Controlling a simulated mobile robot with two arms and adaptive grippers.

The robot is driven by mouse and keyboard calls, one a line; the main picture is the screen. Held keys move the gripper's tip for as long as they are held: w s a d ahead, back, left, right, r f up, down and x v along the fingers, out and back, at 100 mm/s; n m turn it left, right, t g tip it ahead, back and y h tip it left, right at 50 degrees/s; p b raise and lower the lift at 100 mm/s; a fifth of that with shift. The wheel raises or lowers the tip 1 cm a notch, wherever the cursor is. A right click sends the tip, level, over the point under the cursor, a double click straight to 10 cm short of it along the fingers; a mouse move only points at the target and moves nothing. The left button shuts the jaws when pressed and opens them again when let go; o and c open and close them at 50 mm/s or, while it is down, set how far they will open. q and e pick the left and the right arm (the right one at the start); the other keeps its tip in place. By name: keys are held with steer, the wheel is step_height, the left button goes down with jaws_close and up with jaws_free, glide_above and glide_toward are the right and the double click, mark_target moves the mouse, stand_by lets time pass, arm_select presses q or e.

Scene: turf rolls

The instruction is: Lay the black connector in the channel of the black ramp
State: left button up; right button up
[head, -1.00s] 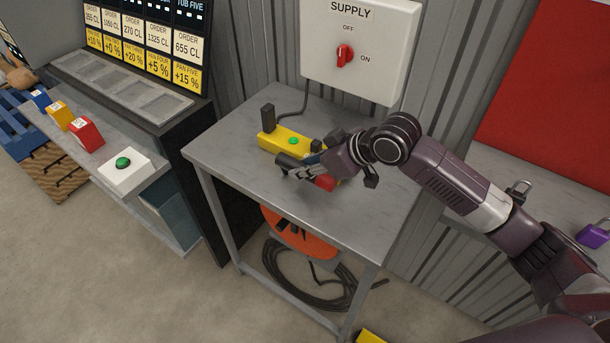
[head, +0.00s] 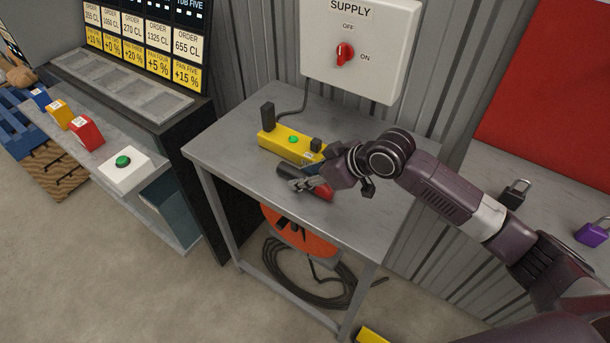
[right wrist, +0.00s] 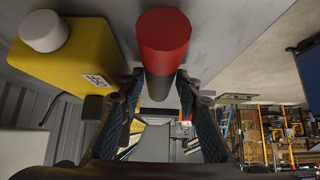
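The black connector (head: 288,170), a cylinder with a red end, is low over the steel table or on it; I cannot tell which. It lies slanted in front of a yellow box. My right gripper (head: 304,182) is around its middle. In the right wrist view the red end (right wrist: 164,42) faces the camera. The black part runs between the fingertips (right wrist: 160,84), with narrow gaps on both sides, so the fingers look open. I cannot make out a black ramp or its channel. My left gripper is not in view.
The yellow box (head: 287,144) has a green button, a black post and a black knob, close behind the connector. The table (head: 235,150) is clear at its front and left. A supply panel (head: 360,45) hangs behind. An orange reel (head: 292,238) sits below.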

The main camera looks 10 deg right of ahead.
steer(key=b+v, duration=0.1)
steer(key=v, duration=1)
steer(key=shift+s+d+r, duration=0.2)
steer(key=shift+r, duration=0.15)
steer(key=shift+c, duration=0.3)
steer(key=f+p, duration=0.1)
steer(key=p, duration=0.1)
steer(key=s+t+y+p, duration=0.1)
steer(key=p, duration=0.1)
steer(key=f+y+p, duration=0.1)
steer(key=shift+s+d+f+t+p, duration=0.2)
steer(key=shift+d+f+t+p, duration=0.1)
steer(key=shift+d+f+p, duration=0.1)
steer(key=shift+d+f+t+p, duration=0.15)
steer(key=shift+d+t+p, duration=0.15)
steer(key=shift+w+a+f+y, duration=0.25)
steer(key=shift+w+y, duration=0.05)
steer(key=shift+w, duration=0.1)
steer(key=p+x, duration=0.1)
steer(key=x, duration=0.4)
steer(key=shift+d+p, duration=0.1)
steer(key=shift+p, duration=0.2)
steer(key=shift+p+x, duration=0.55)
steer(key=shift+x, duration=2.55)
steer(key=shift+d, duration=0.1)
jaws_close()
